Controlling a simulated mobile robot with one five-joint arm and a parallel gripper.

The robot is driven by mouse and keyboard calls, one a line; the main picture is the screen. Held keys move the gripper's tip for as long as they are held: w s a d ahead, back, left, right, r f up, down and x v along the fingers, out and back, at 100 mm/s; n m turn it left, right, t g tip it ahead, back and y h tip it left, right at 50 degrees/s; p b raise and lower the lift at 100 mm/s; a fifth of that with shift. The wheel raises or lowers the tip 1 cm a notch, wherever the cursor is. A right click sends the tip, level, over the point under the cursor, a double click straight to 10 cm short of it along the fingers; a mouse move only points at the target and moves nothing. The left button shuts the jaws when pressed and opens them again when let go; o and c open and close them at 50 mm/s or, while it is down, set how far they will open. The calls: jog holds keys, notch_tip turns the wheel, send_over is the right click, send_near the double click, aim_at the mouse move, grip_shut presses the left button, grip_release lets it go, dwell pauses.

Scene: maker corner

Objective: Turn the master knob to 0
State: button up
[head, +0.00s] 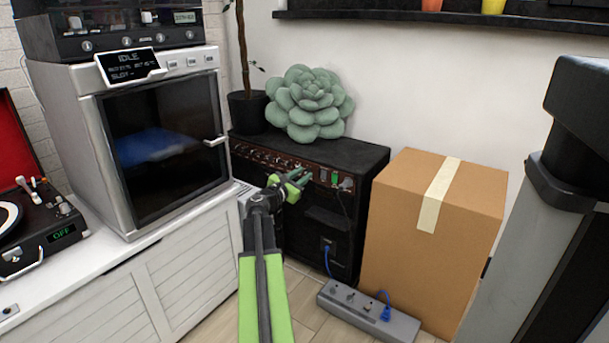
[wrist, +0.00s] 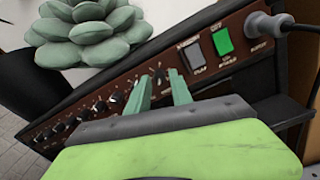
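The black amplifier (head: 355,157) stands against the wall with a brown control panel (wrist: 112,92) along its upper front edge. A row of dark knobs runs along the panel. The knob nearest the switches (wrist: 160,74) shows between my gripper's fingertips in the wrist view; its label is too small to read, so I cannot confirm it is the master knob. My gripper (head: 303,178) has two green fingers, which also show in the wrist view (wrist: 160,80). They are apart with a gap between them, at the panel. I cannot tell whether they touch the knob.
A grey switch (wrist: 191,57) and a lit green switch (wrist: 222,41) sit right of the knob, then a plugged cable (wrist: 262,24). A succulent cushion (head: 306,105) and a plant pot (head: 247,109) are on top. A cardboard box (head: 425,240) and a power strip (head: 365,315) are to the right.

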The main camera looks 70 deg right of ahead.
jog(key=v, duration=1.6)
jog(key=shift+a, duration=0.1)
